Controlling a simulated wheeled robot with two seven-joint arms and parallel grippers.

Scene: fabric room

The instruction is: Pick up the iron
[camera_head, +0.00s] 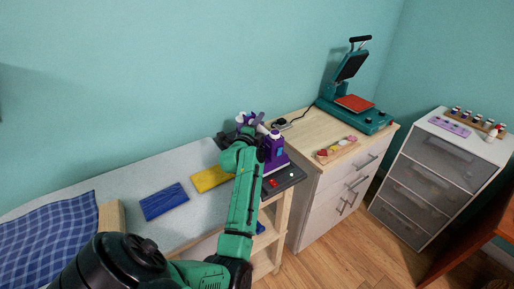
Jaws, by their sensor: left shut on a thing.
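A purple thing with pale parts, which I take to be the iron (276,150), stands upright on a dark grey board on the worktop's right end. My left arm reaches across from the lower left. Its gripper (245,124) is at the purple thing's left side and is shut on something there. My wrist hides most of the fingers and part of the purple thing, so the exact grip cannot be seen. My right gripper is not in view.
The grey board (287,181) bears a red knob. Blue cloth (164,202) and yellow cloth (209,178) lie on the pale worktop. A wooden cabinet (326,180) with a teal heat press (358,110) stands close on the right. A white drawer unit (420,185) is farther right.

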